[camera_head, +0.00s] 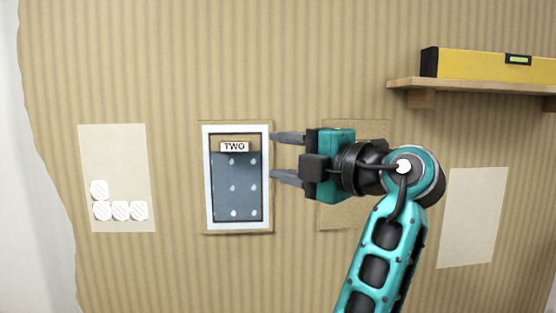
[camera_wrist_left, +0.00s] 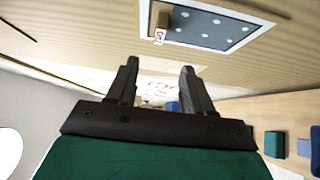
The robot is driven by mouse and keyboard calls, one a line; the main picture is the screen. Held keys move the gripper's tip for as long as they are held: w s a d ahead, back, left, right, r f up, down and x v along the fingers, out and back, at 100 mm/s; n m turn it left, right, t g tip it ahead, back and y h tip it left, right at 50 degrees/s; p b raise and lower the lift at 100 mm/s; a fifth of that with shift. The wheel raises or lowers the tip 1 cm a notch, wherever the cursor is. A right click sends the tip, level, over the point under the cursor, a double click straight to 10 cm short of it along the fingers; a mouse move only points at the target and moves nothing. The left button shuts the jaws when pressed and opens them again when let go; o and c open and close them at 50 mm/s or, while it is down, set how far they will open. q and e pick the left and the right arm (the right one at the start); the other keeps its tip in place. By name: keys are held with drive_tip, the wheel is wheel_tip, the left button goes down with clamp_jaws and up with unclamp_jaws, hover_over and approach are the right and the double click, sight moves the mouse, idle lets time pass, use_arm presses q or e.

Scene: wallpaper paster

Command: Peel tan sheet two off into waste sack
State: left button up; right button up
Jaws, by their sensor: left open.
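A tan sheet (camera_head: 237,233) shows as a thin edge around a white-bordered panel (camera_head: 207,180) on the striped wall. The panel is dark blue-grey with pale dots and carries a small label (camera_head: 234,147) reading TWO. It also shows at the top of the left wrist view (camera_wrist_left: 205,25). My left gripper (camera_head: 274,156) is open, its fingers pointing left at the panel's right edge. I cannot tell whether they touch it. Both fingers (camera_wrist_left: 162,80) show empty in the left wrist view. My right gripper is not in view. I cannot make out the waste sack.
A pale sheet with several striped round pieces (camera_head: 115,165) is at left. A tan patch (camera_head: 338,218) lies partly behind my gripper. Another pale sheet (camera_head: 472,215) is at right. A shelf (camera_head: 480,87) with a yellow level (camera_head: 480,64) juts out upper right.

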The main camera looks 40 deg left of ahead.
sight(232, 147)
use_arm(q)
drive_tip(key=a, duration=0.4)
drive_tip(key=w+a, duration=0.1)
drive_tip(key=a, duration=0.7)
drive_tip(key=shift+w+a+p, duration=0.3)
drive_tip(key=shift+w+p, duration=0.05)
drive_tip(key=shift+p, duration=0.05)
clamp_jaws()
